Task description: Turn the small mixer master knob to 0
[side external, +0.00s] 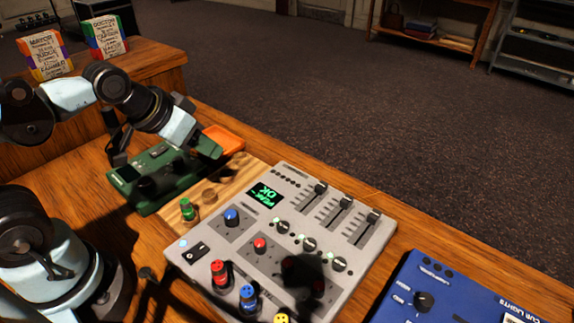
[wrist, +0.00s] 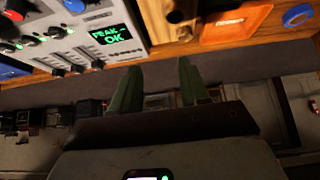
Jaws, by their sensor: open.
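A grey mixer (side external: 215,270) lies on the wooden desk, with sliders, a green-lit display (side external: 265,195) and several knobs. These include a blue knob (side external: 232,216), a red knob (side external: 260,244) and white-topped dark knobs (side external: 309,244). No master label is readable, so I cannot tell which knob is the master or its setting. The mixer also shows at the upper left of the wrist view (wrist: 125,12). My gripper (wrist: 158,68) is open and empty, its two dark green fingers apart. In the side view my gripper (side external: 208,147) is above the desk near the green device, apart from the mixer.
A green device (side external: 150,158) and an orange tray (side external: 225,138) stand left of and behind the mixer. Small pegs, one green-topped (side external: 187,208), stand on a pale board between. A blue cue-lights box (side external: 450,300) is at the right. Lettered blocks (side external: 45,55) stand at the back left.

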